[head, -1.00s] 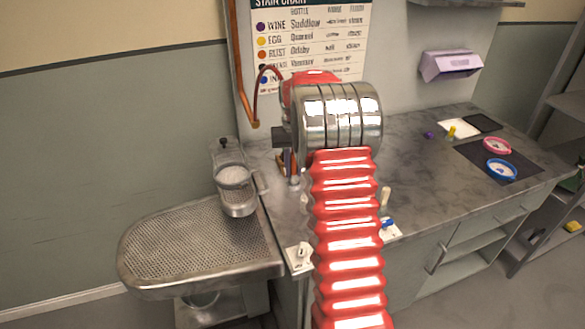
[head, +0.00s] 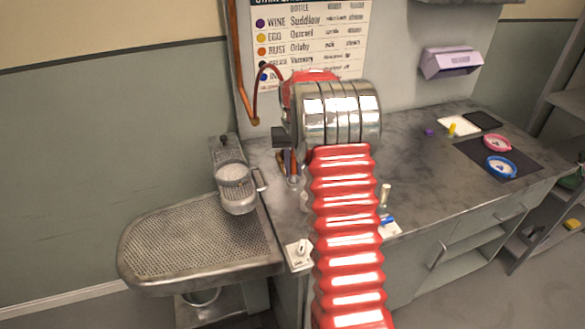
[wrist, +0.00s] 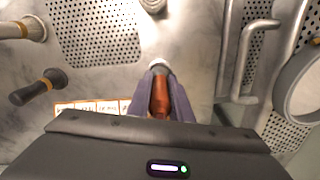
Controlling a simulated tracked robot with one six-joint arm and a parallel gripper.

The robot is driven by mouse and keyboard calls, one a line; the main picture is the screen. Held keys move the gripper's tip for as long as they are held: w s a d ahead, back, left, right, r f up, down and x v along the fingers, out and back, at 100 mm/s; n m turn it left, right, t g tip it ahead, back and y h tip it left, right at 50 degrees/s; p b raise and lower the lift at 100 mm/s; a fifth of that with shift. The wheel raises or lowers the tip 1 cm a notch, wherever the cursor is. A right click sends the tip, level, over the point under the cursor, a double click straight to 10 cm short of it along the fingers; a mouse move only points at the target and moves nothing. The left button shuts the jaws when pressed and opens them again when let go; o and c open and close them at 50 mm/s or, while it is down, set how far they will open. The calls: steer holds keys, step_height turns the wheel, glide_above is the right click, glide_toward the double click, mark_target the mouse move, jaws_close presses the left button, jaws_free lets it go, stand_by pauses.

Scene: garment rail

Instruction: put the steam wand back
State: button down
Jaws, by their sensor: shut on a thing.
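The steam wand (wrist: 160,97) has a red-brown handle and a pale metal end. My gripper (wrist: 162,72) is shut on it, with a purple-grey finger along each side in the wrist view. In the head view my gripper is mostly hidden behind my arm, above the left part of the counter. A small piece of the wand (head: 293,170) shows there, close over the counter top. A dark red hose (head: 262,76) arches from the copper pipe (head: 238,60) on the wall towards it. I cannot make out the wand's holder.
A lilac box (head: 450,62) hangs on the wall.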

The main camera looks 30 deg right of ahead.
stand_by(0.4)
steer(key=c, duration=1.5)
jaws_free()
steer(key=o, duration=0.3)
steer(key=shift+r, duration=0.1)
steer(key=shift+r, duration=3.6)
